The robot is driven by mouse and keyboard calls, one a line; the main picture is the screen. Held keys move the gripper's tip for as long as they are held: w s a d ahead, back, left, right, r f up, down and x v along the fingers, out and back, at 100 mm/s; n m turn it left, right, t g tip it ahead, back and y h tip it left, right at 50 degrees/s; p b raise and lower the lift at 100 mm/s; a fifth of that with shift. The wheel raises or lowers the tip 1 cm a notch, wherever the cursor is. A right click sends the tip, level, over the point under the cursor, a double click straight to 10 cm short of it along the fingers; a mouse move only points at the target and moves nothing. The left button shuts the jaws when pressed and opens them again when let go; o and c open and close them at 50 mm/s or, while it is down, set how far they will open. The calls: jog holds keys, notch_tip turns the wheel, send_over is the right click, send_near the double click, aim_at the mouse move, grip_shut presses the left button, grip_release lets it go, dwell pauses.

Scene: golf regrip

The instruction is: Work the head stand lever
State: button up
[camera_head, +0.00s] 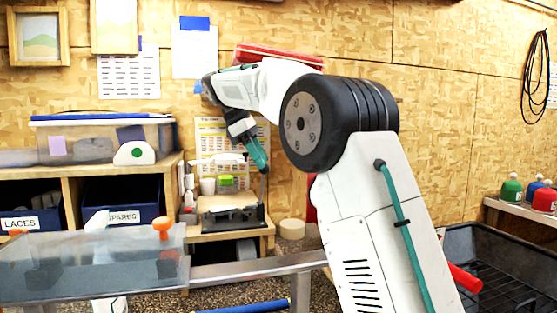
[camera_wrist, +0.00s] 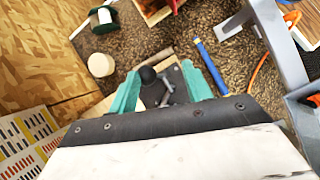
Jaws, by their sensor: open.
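The head stand (camera_head: 232,219) is a low dark fixture on a small wooden shelf in the head view. A thin upright lever (camera_head: 263,188) rises at its right side. My gripper (camera_head: 262,168) points down just above the lever's top. In the wrist view my gripper (camera_wrist: 160,92) has its two teal fingers spread wide. A black ball knob (camera_wrist: 147,75) shows between the fingers, closer to the left one, with a gap on each side. A dark plate with a grey metal part lies below the knob. Much of the stand is hidden by my gripper in the wrist view.
A tan round block (camera_head: 292,229) sits right of the stand. A clear panel with an orange knob (camera_head: 162,228) and a metal rail (camera_head: 258,268) stand in front. White cups are left of the stand.

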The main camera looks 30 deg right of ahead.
jog(key=s+a+r, duration=0.1)
jog(key=s+a, duration=0.1)
jog(key=s, duration=1.1)
jog(key=shift+s, duration=0.35)
jog(key=shift+a, duration=0.1)
